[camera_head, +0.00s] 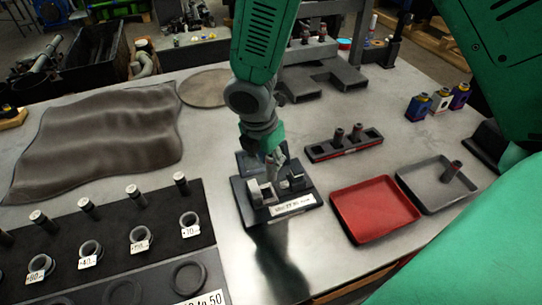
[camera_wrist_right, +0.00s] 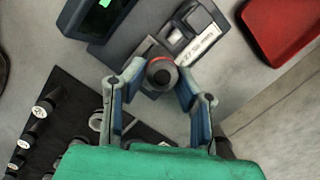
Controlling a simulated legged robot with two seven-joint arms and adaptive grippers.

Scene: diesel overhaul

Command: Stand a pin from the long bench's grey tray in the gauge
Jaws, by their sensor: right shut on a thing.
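The gauge (camera_head: 247,208), a dark base with small blocks and a white label, stands mid-bench; it also shows in the right wrist view (camera_wrist_right: 125,45). My right gripper (camera_head: 274,160) is directly over it, pointing down. In the right wrist view my right gripper (camera_wrist_right: 160,78) is shut on a dark pin (camera_wrist_right: 160,72) with a red ring, seen end-on at the gauge. Whether the pin's lower end touches the gauge is hidden. The grey tray (camera_head: 428,202) at the right holds one lying dark pin (camera_head: 452,170). My left gripper is not in view.
A red tray (camera_head: 375,210) lies between gauge and grey tray. A dark rack (camera_head: 322,152) with two upright pins stands behind it. A black mat (camera_head: 115,222) with rings and pins is at the left, a dark cloth (camera_head: 100,140) behind. Small bottles (camera_head: 440,101) stand back right.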

